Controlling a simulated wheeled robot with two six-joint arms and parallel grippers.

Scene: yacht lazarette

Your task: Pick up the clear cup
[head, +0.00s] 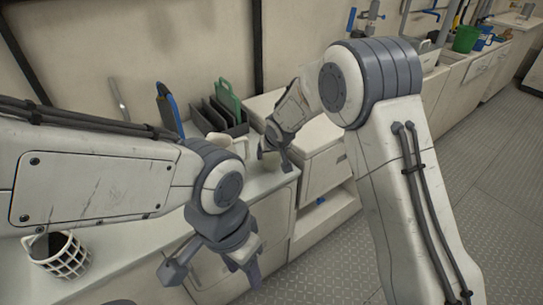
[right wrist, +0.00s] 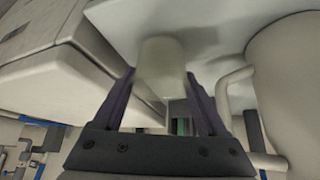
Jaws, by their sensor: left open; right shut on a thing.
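The clear cup (right wrist: 163,62) is a pale, see-through cup between the two fingers of my right gripper (right wrist: 160,82) in the right wrist view. The fingers are shut on its sides. In the head view my right gripper (head: 273,155) is low over the counter's right end, and I cannot make out the cup there. I cannot tell whether the cup touches the counter. My left gripper (head: 212,275) is open and empty, in front of the counter edge.
A white handled jug (right wrist: 290,65) stands close beside the cup; in the head view it is partly hidden behind my left arm (head: 218,139). A dark rack (head: 215,117) stands behind. A white basket (head: 65,262) is at the left. A white cooler-like box (head: 315,140) is to the right.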

